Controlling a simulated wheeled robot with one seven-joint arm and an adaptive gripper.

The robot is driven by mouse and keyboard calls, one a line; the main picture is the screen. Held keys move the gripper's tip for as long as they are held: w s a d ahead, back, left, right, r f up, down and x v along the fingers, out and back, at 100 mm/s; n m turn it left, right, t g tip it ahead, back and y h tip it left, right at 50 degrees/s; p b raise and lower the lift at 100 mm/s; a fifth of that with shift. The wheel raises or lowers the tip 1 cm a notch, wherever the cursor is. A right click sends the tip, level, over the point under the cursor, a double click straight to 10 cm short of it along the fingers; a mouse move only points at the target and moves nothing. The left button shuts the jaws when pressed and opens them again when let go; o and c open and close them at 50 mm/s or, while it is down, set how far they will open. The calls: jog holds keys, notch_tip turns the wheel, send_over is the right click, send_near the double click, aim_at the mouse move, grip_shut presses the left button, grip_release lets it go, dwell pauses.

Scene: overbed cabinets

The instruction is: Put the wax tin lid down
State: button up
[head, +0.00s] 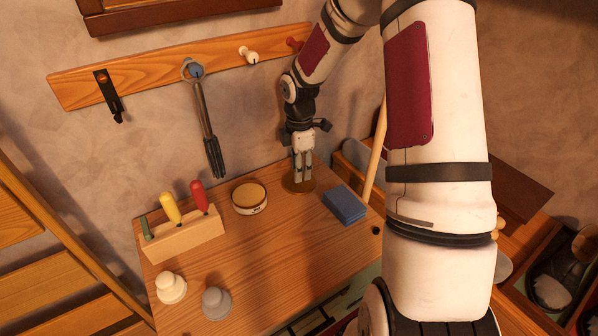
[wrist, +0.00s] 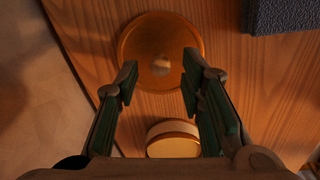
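The wax tin lid (wrist: 163,28) is a round orange-brown disc with a small knob in its middle. It appears to lie flat on the wooden table top, and its edge shows below my gripper in the head view (head: 299,188). My gripper (wrist: 160,77) is open, with its fingers apart on either side of the knob and not touching it. In the head view my gripper (head: 303,178) points straight down over the lid. The open wax tin (head: 249,199), pale with a yellowish top, stands left of the lid; it also shows in the wrist view (wrist: 173,140).
A blue block (head: 345,205) lies right of the lid. A wooden holder (head: 185,238) with coloured-handled tools stands at the left, with a white knobbed piece (head: 171,288) and a grey one (head: 216,303) in front. Tongs (head: 207,130) hang from the wall rail above.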

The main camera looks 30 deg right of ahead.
jog(key=s+a+r+m+h, duration=0.1)
jog(key=s+a+r, duration=0.1)
jog(key=r, duration=0.6)
jog(key=s+a+r+m, duration=0.2)
jog(key=r, duration=0.7)
jog(key=s+a+r+m+t, duration=0.2)
jog(key=s+a+r+m, duration=0.2)
jog(key=s, duration=0.7)
jog(key=s+a+r+m+t+y, duration=0.1)
jog(key=s+a+r+m+t, duration=0.1)
jog(key=s+a+r+m, duration=0.3)
jog(key=shift+s+a+m+t, duration=0.3)
jog(key=shift+s+a+m, duration=0.6)
jog(key=shift+s+m, duration=1.75)
jog(key=shift+s+n, duration=0.7)
jog(key=shift+n, duration=0.05)
